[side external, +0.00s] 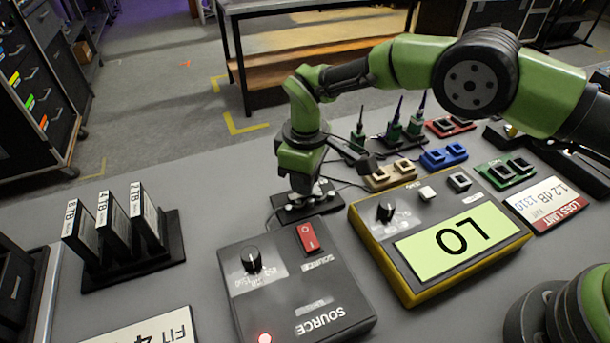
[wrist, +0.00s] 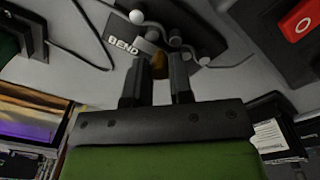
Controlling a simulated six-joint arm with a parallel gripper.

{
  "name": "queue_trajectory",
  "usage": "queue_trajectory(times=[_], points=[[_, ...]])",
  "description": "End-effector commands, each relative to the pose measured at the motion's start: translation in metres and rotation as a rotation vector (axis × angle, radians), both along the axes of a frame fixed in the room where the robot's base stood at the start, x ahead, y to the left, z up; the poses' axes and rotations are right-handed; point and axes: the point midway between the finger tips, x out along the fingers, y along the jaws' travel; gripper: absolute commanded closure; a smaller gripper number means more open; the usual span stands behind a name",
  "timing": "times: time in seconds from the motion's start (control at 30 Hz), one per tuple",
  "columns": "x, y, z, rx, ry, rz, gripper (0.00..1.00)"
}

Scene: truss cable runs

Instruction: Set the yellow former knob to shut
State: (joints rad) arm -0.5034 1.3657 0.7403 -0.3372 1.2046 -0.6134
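The yellow former knob (wrist: 159,65) shows in the wrist view as a small, dark yellow-brown piece between the tips of my gripper (wrist: 159,72). It sits beside the white BEND label (wrist: 122,46) on a dark former plate (wrist: 190,22) with pale pegs and a cable. The two fingers stand apart with the knob filling the gap at their tips; whether they press on it is unclear. In the side view my gripper (side external: 302,188) points down over the former plate (side external: 307,206) and hides the knob. The knob's setting cannot be read.
The source box (side external: 290,285) with a red switch (side external: 307,237) stands in front of the former. The yellow-edged meter (side external: 440,235) reading LO is to the right. A rack of upright cards (side external: 115,235) is at left, with bare bench between.

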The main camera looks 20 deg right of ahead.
Motion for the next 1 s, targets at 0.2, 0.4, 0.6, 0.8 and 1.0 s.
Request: queue_trajectory(times=[0.2,0.4,0.6,0.8,1.0], points=[[-0.005,0.002,-0.001,0.0,0.018,-0.004,0.54],[-0.003,0.001,0.0,0.0,0.014,-0.004,0.54],[-0.002,0.001,0.026,0.001,0.01,-0.004,0.54],[-0.003,0.002,0.066,0.002,0.011,-0.004,0.54],[-0.003,0.002,0.093,0.001,0.015,-0.004,0.54]])
